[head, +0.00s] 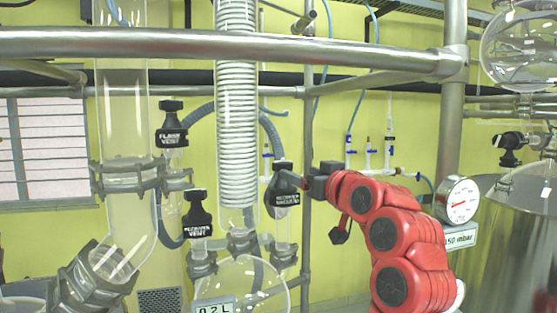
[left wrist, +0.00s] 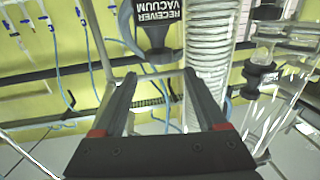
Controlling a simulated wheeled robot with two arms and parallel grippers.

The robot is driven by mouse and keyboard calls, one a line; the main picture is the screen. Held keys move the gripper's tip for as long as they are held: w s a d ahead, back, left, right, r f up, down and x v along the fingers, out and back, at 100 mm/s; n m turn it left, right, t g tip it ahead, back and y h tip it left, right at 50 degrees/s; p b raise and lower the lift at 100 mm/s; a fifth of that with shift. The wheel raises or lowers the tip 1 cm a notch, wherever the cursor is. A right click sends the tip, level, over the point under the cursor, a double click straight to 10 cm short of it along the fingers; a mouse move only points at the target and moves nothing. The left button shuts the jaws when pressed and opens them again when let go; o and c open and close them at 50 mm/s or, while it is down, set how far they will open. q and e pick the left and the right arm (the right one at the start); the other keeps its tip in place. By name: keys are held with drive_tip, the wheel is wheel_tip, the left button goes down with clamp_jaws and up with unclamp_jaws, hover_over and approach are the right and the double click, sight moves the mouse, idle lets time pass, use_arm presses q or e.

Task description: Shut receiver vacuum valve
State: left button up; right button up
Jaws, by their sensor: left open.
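The receiver vacuum valve (head: 283,189) is a black handle with a white label, on the glass just right of the coiled condenser. My left gripper (head: 304,184) is at its right side, at about label height. In the left wrist view, the valve (left wrist: 156,22) appears upside down at the top, beyond the fingertips. My left gripper (left wrist: 158,76) is open there, with its two dark fingers apart and nothing clearly held between them. Whether a finger touches the valve cannot be told. My right gripper is not in view.
The receiver vent valve (head: 197,214) and flask vent valve (head: 171,125) stand to the left. The round glass receiver (head: 243,282) is below. A metal rail (head: 220,45) crosses above. A pressure gauge (head: 458,200) and steel vessel (head: 510,245) stand at the right.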

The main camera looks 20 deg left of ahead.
sight(277, 165)
use_arm(q)
drive_tip(key=p+x, duration=0.5)
drive_tip(key=x, duration=0.7)
drive_tip(key=shift+w+a+r, duration=0.1)
drive_tip(key=shift+w+a, duration=0.1)
drive_tip(key=shift+w+a+p, duration=0.35)
drive_tip(key=shift+w, duration=0.05)
